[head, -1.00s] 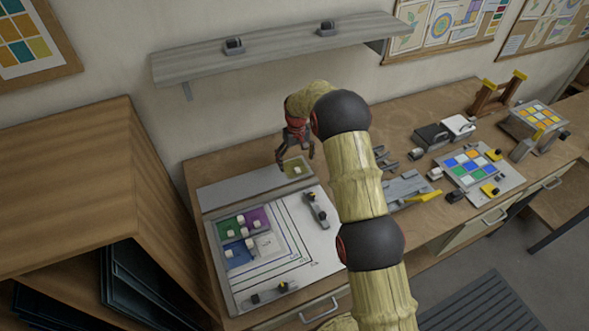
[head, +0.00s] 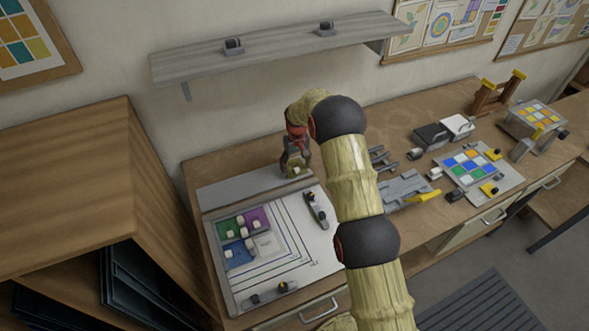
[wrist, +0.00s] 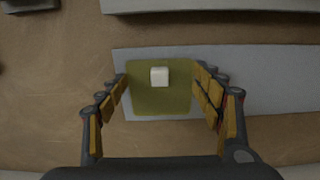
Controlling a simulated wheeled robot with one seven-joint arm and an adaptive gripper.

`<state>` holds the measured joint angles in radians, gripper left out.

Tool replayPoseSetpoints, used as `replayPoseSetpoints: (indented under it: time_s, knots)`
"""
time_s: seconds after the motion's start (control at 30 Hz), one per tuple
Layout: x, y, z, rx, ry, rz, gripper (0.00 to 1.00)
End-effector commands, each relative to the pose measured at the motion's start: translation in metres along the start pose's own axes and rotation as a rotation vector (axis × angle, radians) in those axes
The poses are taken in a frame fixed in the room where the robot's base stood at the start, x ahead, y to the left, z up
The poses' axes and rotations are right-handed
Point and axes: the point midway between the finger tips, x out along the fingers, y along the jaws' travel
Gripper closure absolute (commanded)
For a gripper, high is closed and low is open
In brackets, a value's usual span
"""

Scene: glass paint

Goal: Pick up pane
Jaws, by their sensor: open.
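The pane is a square olive-yellow plate (wrist: 160,98) with a small white block (wrist: 159,76) on top of it. It lies on the light grey strip (wrist: 270,80) at its end. In the head view the pane (head: 296,173) shows under my gripper. My gripper (wrist: 163,85) is open, with one finger at each side of the pane and its white block. I cannot tell whether the fingers touch the pane. In the head view my gripper (head: 296,165) is low over the strip and partly covers the pane.
A white board (head: 318,255) with purple, green and blue panes (head: 238,252), each bearing white blocks, lies in front of the strip. A dark clamp-like piece (head: 316,210) sits at its right. A shelf (head: 280,48) hangs on the wall above. Fixtures stand on the right.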

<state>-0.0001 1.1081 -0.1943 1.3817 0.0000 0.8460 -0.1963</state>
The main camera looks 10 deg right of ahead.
Motion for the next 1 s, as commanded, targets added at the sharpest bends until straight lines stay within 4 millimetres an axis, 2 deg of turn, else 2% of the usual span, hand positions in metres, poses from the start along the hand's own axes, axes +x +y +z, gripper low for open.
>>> replayPoseSetpoints:
  time_s: [1.0]
  knots:
    - [0.0026,0.0001,0.0018,0.0,-0.004,0.0,0.94]
